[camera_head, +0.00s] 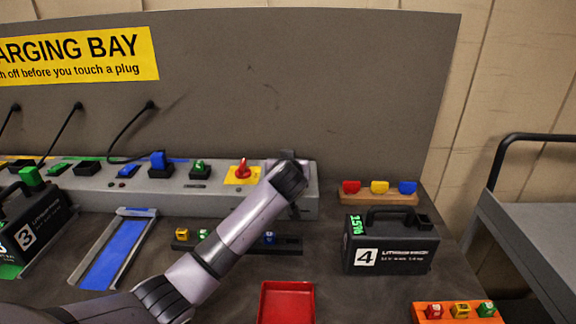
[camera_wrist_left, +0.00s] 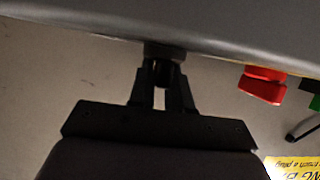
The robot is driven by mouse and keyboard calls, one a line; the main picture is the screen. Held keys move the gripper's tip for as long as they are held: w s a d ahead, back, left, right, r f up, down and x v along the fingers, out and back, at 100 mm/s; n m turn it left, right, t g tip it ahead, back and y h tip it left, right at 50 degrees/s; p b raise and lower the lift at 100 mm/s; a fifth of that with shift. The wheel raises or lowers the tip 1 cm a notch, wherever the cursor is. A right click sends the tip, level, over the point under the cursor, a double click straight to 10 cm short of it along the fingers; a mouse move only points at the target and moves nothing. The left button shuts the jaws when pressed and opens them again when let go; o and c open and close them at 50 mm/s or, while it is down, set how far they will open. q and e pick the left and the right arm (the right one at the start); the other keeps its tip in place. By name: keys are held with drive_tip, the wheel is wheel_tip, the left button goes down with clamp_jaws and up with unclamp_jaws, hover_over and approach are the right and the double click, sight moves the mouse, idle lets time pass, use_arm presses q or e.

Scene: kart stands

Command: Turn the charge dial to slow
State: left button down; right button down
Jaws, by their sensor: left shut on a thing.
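My left arm comes in from the left in the head view and reaches the right end of the grey charging console (camera_head: 95,197). Its wrist covers the fingers and whatever they hold there. In the left wrist view my left gripper (camera_wrist_left: 161,75) is shut on a small dark knob (camera_wrist_left: 163,51) on the console face, which I take for the charge dial. Its pointer and any markings cannot be read. My right gripper is not in view.
A red switch (camera_head: 243,169) on a yellow plate sits just left of my wrist; it also shows in the left wrist view (camera_wrist_left: 262,85). Battery 4 (camera_head: 390,243) stands at the right. A red tray (camera_head: 287,302) lies in front, near my forearm.

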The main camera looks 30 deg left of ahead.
use_arm(q)
drive_tip(key=shift+f, duration=0.2)
drive_tip(key=c, duration=1.1)
unclamp_jaws()
drive_tip(key=shift+r, duration=0.1)
drive_tip(key=shift+c, duration=0.2)
drive_tip(key=shift+s, duration=0.15)
drive_tip(key=shift+v, duration=3.5)
